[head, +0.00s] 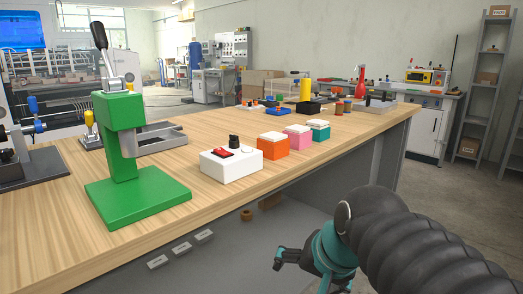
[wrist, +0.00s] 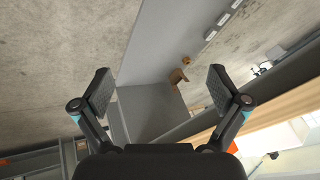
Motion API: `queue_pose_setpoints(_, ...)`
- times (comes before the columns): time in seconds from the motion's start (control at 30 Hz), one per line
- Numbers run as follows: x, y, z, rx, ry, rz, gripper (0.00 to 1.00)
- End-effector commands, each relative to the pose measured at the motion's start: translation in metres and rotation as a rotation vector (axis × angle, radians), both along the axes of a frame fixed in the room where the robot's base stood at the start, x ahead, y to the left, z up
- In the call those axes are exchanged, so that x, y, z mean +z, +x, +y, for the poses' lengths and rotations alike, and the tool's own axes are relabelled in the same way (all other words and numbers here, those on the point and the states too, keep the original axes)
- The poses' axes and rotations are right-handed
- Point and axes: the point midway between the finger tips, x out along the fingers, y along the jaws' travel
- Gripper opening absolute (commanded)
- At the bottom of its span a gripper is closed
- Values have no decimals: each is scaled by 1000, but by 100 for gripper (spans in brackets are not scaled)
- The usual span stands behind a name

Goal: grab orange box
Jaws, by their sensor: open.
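The orange box (head: 273,146) has a white top and stands on the wooden workbench (head: 60,226) in the head view, between a white control box and a pink box. My gripper (head: 285,262) is in front of the bench and below its top, well apart from the orange box. In the wrist view my gripper (wrist: 158,92) has its two fingers spread wide with nothing between them. The orange box cannot be made out with certainty in the wrist view.
The white control box (head: 231,164) with a red switch is left of the orange box; the pink box (head: 299,137) and teal box (head: 319,130) are right. A green press (head: 135,185) stands nearer. The bench's front edge lies between my gripper and the boxes.

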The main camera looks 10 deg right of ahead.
Motion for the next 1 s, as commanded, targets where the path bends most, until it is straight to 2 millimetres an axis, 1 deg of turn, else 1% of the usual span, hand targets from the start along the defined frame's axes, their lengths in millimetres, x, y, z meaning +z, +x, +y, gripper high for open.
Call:
queue_pose_setpoints(0.03, 9, 22, 0, -117, 108, 5, 98)
queue_pose_setpoints(0.17, 46, 74, 3, -418, 418, 29, 98)
queue_pose_setpoints(0.2, 57, 90, 2, -505, 516, 43, 98)
queue_pose_setpoints(0.27, 75, 115, -1, -632, 661, 65, 98)
queue_pose_setpoints(0.3, 86, 131, -3, -713, 759, 85, 98)
queue_pose_setpoints(0.37, 102, 155, -9, -827, 905, 118, 98)
queue_pose_setpoints(0.4, 113, 170, -14, -898, 1003, 146, 98)
queue_pose_setpoints(0.5, 138, 205, -28, -1055, 1232, 221, 98)
queue_pose_setpoints(0.63, 165, 238, -46, -1197, 1473, 329, 98)
queue_pose_setpoints(0.7, 176, 250, -54, -1247, 1565, 379, 98)
queue_pose_setpoints(0.8, 187, 260, -62, -1290, 1655, 433, 98)
queue_pose_setpoints(0.9, 191, 267, -64, -1309, 1695, 463, 98)
queue_pose_setpoints(1.0, 188, 276, -59, -1314, 1707, 473, 98)
